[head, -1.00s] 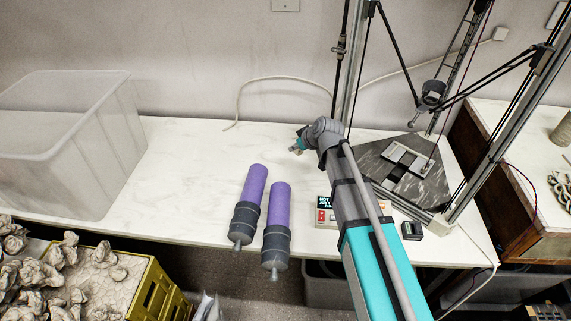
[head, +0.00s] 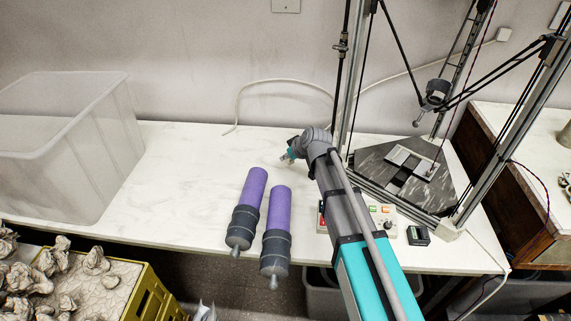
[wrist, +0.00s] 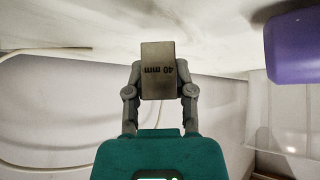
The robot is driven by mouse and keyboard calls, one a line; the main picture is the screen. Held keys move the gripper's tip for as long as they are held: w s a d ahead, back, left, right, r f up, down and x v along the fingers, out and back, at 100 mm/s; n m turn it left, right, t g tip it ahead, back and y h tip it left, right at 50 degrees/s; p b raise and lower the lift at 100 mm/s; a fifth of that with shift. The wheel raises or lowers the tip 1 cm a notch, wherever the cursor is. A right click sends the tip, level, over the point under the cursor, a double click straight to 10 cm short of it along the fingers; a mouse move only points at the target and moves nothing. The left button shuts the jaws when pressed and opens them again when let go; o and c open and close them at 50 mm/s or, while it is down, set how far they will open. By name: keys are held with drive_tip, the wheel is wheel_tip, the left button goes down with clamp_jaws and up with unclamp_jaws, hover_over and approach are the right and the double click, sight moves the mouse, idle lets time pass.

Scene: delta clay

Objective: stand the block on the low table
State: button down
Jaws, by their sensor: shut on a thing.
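My gripper (head: 284,160) is over the white-topped table (head: 190,160), left of the delta machine and behind the purple cylinders. In the wrist view my gripper (wrist: 160,88) is shut on a small grey-brown block (wrist: 158,62) marked "40 mm", with one finger on each side. The marking reads upside down there. In the head view the block is too small to make out clearly at the gripper's tip. I cannot tell for sure whether it touches the tabletop.
Two purple cylinders (head: 252,195) with dark caps lie at the table's front edge. A clear bin (head: 75,150) stands at left, the delta machine (head: 400,175) at right. A control box (head: 383,218) is partly behind my arm. The tabletop between bin and cylinders is clear.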

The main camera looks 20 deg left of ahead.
sight(286, 169)
drive_tip(key=shift+a+f+b, duration=0.2)
drive_tip(key=shift+f+b, duration=0.3)
drive_tip(key=shift+f, duration=0.05)
drive_tip(key=shift+a+f+b, duration=0.15)
drive_tip(key=shift+f+b, duration=0.35)
drive_tip(key=shift+f, duration=0.05)
drive_tip(key=shift+f+b, duration=0.85)
drive_tip(key=shift+f, duration=0.1)
drive_tip(key=shift+c, duration=2.3)
unclamp_jaws()
drive_tip(key=shift+p+v, duration=1)
drive_tip(key=shift+v, duration=0.3)
drive_tip(key=p+v, duration=0.7)
drive_tip(key=v, duration=0.2)
drive_tip(key=shift+r, duration=0.3)
drive_tip(key=shift+d, duration=0.1)
